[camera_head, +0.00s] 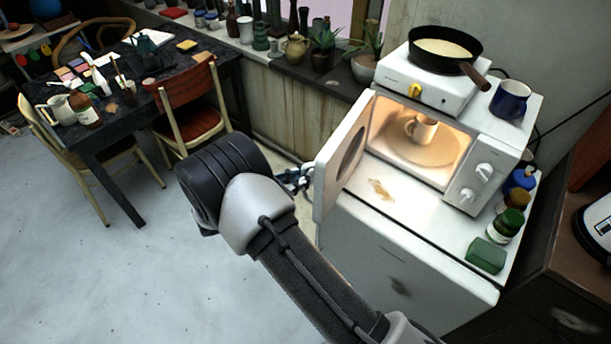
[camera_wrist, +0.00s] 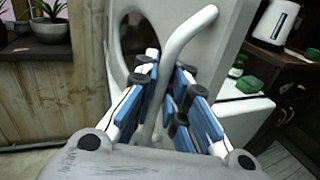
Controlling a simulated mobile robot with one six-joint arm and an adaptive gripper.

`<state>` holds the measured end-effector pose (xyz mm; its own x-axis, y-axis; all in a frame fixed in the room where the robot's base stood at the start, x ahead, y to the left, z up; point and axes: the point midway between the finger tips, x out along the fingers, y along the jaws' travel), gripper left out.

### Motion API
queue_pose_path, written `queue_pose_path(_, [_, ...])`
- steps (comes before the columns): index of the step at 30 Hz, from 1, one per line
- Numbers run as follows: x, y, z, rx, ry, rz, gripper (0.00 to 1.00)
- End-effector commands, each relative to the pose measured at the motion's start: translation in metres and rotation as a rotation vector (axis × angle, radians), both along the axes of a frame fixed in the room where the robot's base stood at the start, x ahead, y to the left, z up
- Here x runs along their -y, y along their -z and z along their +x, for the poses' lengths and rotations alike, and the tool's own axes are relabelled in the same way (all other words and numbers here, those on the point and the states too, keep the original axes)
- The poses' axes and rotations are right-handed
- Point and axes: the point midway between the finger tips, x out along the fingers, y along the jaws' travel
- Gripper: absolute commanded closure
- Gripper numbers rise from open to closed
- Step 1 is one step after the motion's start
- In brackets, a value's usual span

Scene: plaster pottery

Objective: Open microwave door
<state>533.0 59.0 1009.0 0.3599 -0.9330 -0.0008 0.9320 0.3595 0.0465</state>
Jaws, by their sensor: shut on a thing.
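The white microwave (camera_head: 465,160) stands on a white cabinet with its door (camera_head: 340,160) swung wide open to the left. The lit inside shows a mug (camera_head: 420,129) on the turntable. My gripper (camera_head: 306,178) is at the outer side of the door, mostly hidden behind my arm in the head view. In the wrist view my gripper (camera_wrist: 165,105) has its blue-padded fingers shut around the lower part of the white curved door handle (camera_wrist: 181,40). The door (camera_wrist: 225,50) fills the background there, with its dark round window partly hidden by the fingers.
A hot plate (camera_head: 425,85) with a pan (camera_head: 445,45) and a blue mug (camera_head: 510,98) stand on top of the microwave. Bottles (camera_head: 506,226) and a green block (camera_head: 486,255) sit at the cabinet's right. A dark table (camera_head: 130,75) with chairs is at left; the floor between is clear.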

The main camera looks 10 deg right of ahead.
Motion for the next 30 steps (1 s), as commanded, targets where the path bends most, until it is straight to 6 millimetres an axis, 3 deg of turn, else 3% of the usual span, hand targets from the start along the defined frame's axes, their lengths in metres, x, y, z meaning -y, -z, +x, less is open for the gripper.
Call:
queue_pose_path(11, [-0.0025,0.0034,-0.0023,-0.012,-0.004,0.001,1.00])
queue_pose_path(12, [-0.0025,0.0034,-0.0023,-0.012,-0.004,0.001,0.89])
queue_pose_path(21, [-0.0012,0.0016,-0.0009,-0.006,-0.003,0.001,0.69])
queue_pose_path(30, [-0.0014,0.0008,-0.0004,-0.003,-0.003,0.001,0.69])
